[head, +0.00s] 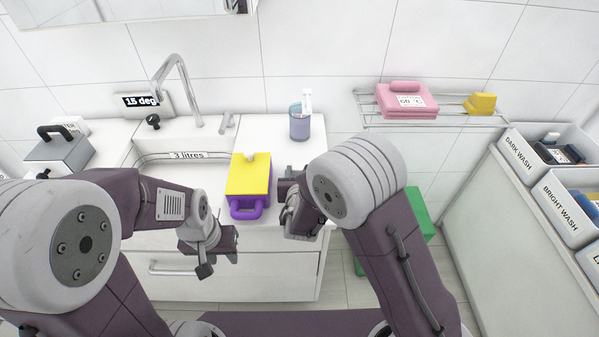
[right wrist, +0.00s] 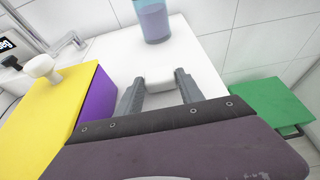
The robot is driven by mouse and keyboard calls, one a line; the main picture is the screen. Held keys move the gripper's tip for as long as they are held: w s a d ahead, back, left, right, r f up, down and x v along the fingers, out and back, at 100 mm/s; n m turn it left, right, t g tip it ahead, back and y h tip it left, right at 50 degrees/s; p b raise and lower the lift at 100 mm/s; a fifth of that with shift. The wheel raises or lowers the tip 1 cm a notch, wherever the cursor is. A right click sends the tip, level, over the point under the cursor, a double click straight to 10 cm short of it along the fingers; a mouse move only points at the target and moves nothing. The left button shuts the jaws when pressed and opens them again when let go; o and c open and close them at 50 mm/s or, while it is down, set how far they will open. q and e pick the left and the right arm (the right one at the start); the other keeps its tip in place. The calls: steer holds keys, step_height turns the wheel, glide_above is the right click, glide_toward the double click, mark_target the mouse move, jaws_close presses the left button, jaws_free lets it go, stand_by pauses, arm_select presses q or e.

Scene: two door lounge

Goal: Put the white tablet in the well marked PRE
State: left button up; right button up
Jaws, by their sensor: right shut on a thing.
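My right gripper (head: 287,188) is just right of the yellow and purple box, over the white counter. In the right wrist view its two grey fingers (right wrist: 159,92) are shut on the white tablet (right wrist: 160,79), a small pale block with rounded edges. The tablet cannot be made out in the head view. My left gripper (head: 217,254) hangs in front of the sink cabinet, left of the box; its finger gap is unclear. No well marked PRE can be read in either view.
The yellow and purple box (head: 248,178) with a white knob stands beside the sink (head: 190,160). A blue-purple cup (head: 299,124) stands behind my right gripper. A green object (head: 417,213) is low at the right. Labelled bins (head: 560,208) and a wire shelf (head: 450,119) are further right.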

steer(key=shift+f+b, duration=0.2)
steer(key=shift+b, duration=0.1)
steer(key=o, duration=1.3)
steer(key=shift+r, duration=0.15)
steer(key=shift+r+p, duration=0.2)
steer(key=shift+p, duration=0.25)
steer(key=v, duration=0.8)
steer(key=shift+s+a, duration=0.15)
steer(key=shift+s, duration=0.05)
steer(key=shift+b+v, duration=1.05)
steer(key=shift+v, duration=0.05)
steer(key=shift+s+r+b, duration=0.15)
steer(key=shift+s+b, duration=0.2)
steer(key=shift+s, duration=0.15)
steer(key=shift+s+r, duration=0.1)
steer(key=shift+s, duration=0.05)
